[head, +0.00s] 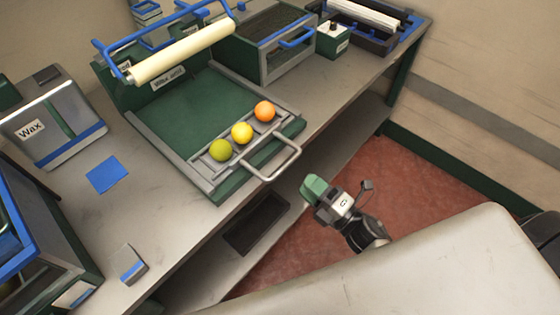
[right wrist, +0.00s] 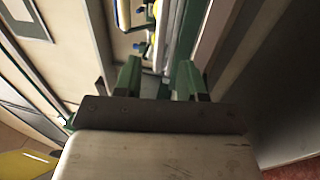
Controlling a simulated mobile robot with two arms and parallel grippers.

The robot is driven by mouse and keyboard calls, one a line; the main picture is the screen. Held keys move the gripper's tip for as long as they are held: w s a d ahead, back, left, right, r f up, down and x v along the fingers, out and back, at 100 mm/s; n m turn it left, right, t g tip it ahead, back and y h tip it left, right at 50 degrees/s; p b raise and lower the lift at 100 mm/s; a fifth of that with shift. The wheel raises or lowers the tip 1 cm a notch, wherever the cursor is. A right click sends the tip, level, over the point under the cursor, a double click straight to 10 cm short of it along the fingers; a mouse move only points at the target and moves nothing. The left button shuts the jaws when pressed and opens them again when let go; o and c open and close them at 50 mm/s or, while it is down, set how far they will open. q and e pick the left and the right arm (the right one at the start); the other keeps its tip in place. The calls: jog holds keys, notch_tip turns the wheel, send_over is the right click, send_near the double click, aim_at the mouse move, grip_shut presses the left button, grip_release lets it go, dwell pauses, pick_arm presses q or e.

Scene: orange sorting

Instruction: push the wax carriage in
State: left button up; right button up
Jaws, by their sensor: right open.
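The wax carriage (head: 199,163) is a grey-framed tray at the front of the green wax unit (head: 180,110). It holds a green, a yellow and an orange fruit in a row. Its metal loop handle (head: 288,168) sticks out past the table's front edge. My right gripper (head: 311,186) is in front of the table, just right of and below the handle and apart from it in the picture. In the right wrist view its two green fingers (right wrist: 157,82) stand apart with nothing held between them. My left gripper is not in view.
A pale roller (head: 185,53) on a blue frame spans the unit's back. A grey box marked Wax (head: 52,120), a blue square (head: 106,174) and a small grey-blue block (head: 132,265) are at left. A shelf (head: 210,270) lies below; open floor (head: 390,190) is at right.

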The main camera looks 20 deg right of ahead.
jog(key=p, duration=0.2)
send_near(257, 147)
notch_tip(257, 147, up, 2)
jog(key=w, duration=0.3)
jog(key=shift+s+a, duration=0.25)
jog(key=shift+a, duration=0.2)
grip_shut()
